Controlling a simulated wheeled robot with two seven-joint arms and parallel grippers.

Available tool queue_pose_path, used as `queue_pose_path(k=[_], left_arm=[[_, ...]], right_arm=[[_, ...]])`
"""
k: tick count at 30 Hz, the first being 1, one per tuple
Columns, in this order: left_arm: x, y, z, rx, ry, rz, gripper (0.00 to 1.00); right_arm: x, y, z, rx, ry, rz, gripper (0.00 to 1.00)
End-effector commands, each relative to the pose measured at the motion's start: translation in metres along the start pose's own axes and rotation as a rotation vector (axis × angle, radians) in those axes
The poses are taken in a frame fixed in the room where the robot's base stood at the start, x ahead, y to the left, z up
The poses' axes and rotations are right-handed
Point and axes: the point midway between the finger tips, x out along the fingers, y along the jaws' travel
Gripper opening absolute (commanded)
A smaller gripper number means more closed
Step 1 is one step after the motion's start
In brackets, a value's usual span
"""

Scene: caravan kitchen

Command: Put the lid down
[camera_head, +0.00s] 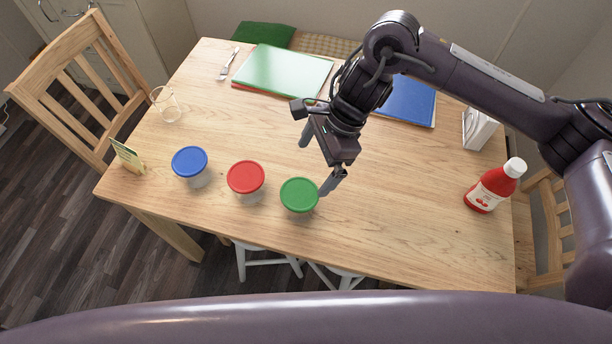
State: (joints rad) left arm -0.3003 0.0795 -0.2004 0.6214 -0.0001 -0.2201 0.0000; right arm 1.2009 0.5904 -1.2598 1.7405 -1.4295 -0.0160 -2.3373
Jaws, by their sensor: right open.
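Three small tubs stand in a row on the wooden table, each topped by a round lid. The blue lid (190,161) is at the left, the red lid (246,177) in the middle, and the green lid (299,194) at the right. All three appear seated on their tubs. My right gripper (320,166) is open, with its fingers apart above the table, just behind and to the right of the green lid. No object shows between its fingers; whether a finger touches the green-lidded tub is unclear. My left gripper is not in view.
A glass (166,104) and a small card (127,156) are at the left of the table (400,205). A green board (283,70), a fork (228,64) and a blue board (408,101) lie at the back. A ketchup bottle (490,190) and a napkin holder (477,128) stand at the right. The front right is clear.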

Motion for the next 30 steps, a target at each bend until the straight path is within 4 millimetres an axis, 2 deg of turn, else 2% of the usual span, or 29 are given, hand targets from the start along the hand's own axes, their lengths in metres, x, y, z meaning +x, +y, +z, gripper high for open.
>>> queue_pose_path(k=[3,7,24,26,30], left_arm=[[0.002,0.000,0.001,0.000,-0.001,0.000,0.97],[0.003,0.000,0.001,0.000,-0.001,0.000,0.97],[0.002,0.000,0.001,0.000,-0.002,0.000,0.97],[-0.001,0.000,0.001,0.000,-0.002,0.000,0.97],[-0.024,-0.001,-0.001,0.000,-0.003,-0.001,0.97]], right_arm=[[-0.018,-0.001,-0.001,-0.001,0.002,-0.003,1.00],[-0.027,0.000,0.000,0.000,0.000,-0.001,1.00],[-0.030,0.000,0.000,0.000,0.000,0.000,1.00],[-0.033,0.000,0.002,0.000,0.000,0.000,1.00],[-0.054,0.000,0.011,0.000,0.000,0.000,1.00]])
